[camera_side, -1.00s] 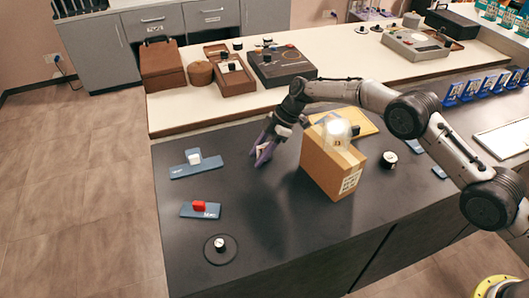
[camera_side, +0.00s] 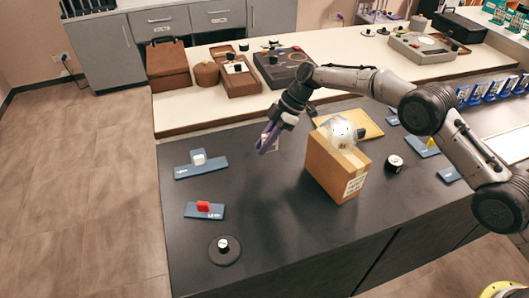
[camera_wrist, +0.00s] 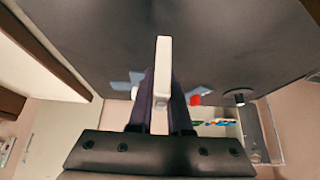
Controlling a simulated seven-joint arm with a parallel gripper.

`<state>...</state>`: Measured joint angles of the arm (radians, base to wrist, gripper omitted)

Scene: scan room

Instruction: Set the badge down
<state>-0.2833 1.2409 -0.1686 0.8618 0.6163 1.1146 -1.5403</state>
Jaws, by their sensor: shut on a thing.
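My gripper (camera_side: 266,143) is in the air above the dark table, left of the cardboard box. Its purple fingers point down and to the left. In the wrist view my gripper (camera_wrist: 161,92) is shut on a thin white piece, which I take to be the badge (camera_wrist: 163,65). The badge sticks out beyond the fingertips, seen nearly edge-on, so its face does not show. It is hard to make out in the side view.
The cardboard box (camera_side: 335,170) has a clear rounded thing (camera_side: 341,132) on top. Blue plates with a white block (camera_side: 199,157) and a red block (camera_side: 203,206) lie left. A round black base (camera_side: 224,250) is in front. The dark table (camera_side: 270,220) is bare between them.

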